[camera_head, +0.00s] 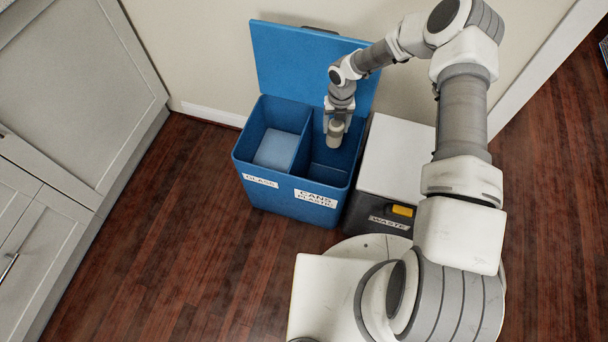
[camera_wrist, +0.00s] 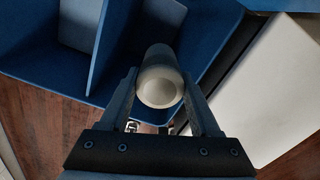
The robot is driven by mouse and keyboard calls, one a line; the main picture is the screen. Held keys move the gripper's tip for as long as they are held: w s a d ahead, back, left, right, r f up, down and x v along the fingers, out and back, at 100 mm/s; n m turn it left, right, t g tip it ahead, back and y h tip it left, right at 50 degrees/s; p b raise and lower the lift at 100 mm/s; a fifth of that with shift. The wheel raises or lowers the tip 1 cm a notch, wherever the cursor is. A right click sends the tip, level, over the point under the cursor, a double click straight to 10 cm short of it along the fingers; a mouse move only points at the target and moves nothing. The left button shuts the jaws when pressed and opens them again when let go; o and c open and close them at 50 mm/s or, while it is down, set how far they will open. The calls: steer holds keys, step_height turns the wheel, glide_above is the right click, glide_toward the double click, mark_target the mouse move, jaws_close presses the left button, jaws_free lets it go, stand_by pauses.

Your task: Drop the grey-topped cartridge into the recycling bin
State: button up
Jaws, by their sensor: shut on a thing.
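The blue recycling bin (camera_head: 247,162) stands against the wall with its lid (camera_head: 290,62) open. A divider splits it into a left compartment labelled GLASS (camera_head: 260,181) and a right one labelled CANS PLASTIC (camera_head: 316,198). My gripper (camera_head: 337,122) is over the right compartment, shut on the cartridge (camera_head: 335,134), a pale grey-beige cylinder. In the wrist view the cartridge (camera_wrist: 160,86) sits between the two fingers, its round pale end facing the camera. Blue bin walls (camera_wrist: 52,72) lie beyond it. I cannot tell how far its lower end reaches into the bin.
A dark waste bin (camera_head: 375,215) with a white lid (camera_head: 396,157) and a yellow handle stands close to the right of the blue bin. Grey cabinets (camera_head: 75,80) line the left. The wooden floor (camera_head: 190,240) in front is clear.

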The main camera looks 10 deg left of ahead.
steer(key=shift+f+b, duration=1.05)
steer(key=shift+f, duration=1.1)
steer(key=o, duration=1.5)
steer(key=shift+o, duration=0.2)
steer(key=shift+r, duration=0.1)
step_height(320, 180, up, 17)
steer(key=p, duration=0.5)
steer(key=shift+r, duration=0.15)
